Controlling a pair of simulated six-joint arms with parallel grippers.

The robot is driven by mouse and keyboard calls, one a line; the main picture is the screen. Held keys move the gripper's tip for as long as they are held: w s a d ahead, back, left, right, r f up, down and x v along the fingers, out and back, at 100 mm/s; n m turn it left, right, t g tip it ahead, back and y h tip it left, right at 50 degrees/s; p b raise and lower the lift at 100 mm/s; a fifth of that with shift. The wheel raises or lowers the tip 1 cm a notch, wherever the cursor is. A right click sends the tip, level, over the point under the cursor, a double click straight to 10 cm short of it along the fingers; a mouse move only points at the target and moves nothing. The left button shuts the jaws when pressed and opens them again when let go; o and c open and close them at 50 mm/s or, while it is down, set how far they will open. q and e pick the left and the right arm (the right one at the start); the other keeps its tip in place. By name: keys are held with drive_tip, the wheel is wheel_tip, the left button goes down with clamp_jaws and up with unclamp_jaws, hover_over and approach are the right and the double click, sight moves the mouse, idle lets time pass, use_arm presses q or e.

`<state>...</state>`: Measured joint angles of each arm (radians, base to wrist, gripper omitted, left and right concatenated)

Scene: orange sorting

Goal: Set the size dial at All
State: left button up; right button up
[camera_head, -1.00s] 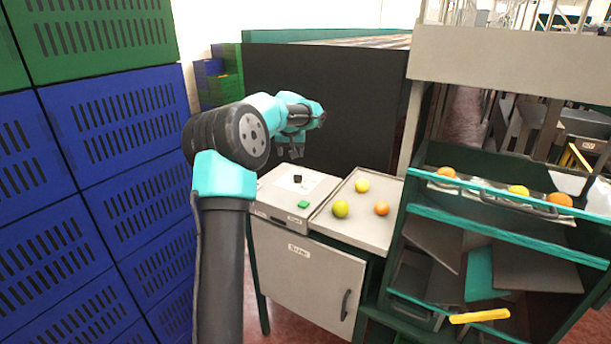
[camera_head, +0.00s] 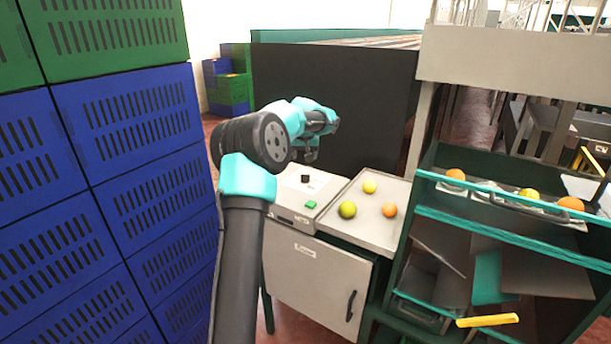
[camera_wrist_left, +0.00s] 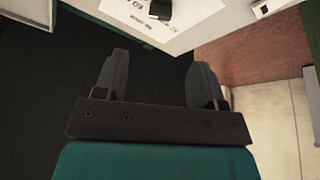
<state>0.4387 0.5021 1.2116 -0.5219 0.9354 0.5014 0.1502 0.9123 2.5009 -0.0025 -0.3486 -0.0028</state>
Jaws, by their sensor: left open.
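The size dial is a small black knob (camera_head: 305,178) on the pale top of the sorter cabinet (camera_head: 283,196). It also shows at the top edge of the left wrist view (camera_wrist_left: 160,9), partly cut off, on a white label with dark print too small to read surely. Its setting cannot be told. My left gripper (camera_head: 311,157) is open and empty, above and slightly behind the dial in the head view. In the wrist view its fingers (camera_wrist_left: 160,65) point toward the panel, with the dial beyond the tips. My right gripper is not in view.
A green button (camera_head: 311,205) sits in front of the dial. A tray (camera_head: 358,228) with three fruits adjoins on the right. A green rack (camera_head: 520,235) with more fruit stands further right. Blue crates (camera_head: 140,190) stack on the left. A dark panel (camera_head: 360,100) stands behind.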

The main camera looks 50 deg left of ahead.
sight(305, 175)
use_arm(q)
drive_tip(key=x, duration=1.2)
drive_tip(key=shift+f, duration=0.1)
drive_tip(key=shift+c, duration=0.4)
drive_tip(key=c, duration=0.8)
drive_tip(key=shift+c, duration=0.2)
drive_tip(key=shift+m, duration=0.4)
drive_tip(key=m+h, duration=0.1)
drive_tip(key=m, duration=0.1)
drive_tip(key=m+t+h, duration=0.1)
drive_tip(key=m, duration=0.2)
drive_tip(key=shift+s+a+m, duration=0.1)
drive_tip(key=shift+a+m, duration=0.05)
drive_tip(key=shift+m, duration=0.15)
drive_tip(key=m+h, duration=0.2)
drive_tip(key=m, duration=0.3)
drive_tip(key=shift+a+m, duration=0.1)
drive_tip(key=shift+m, duration=0.2)
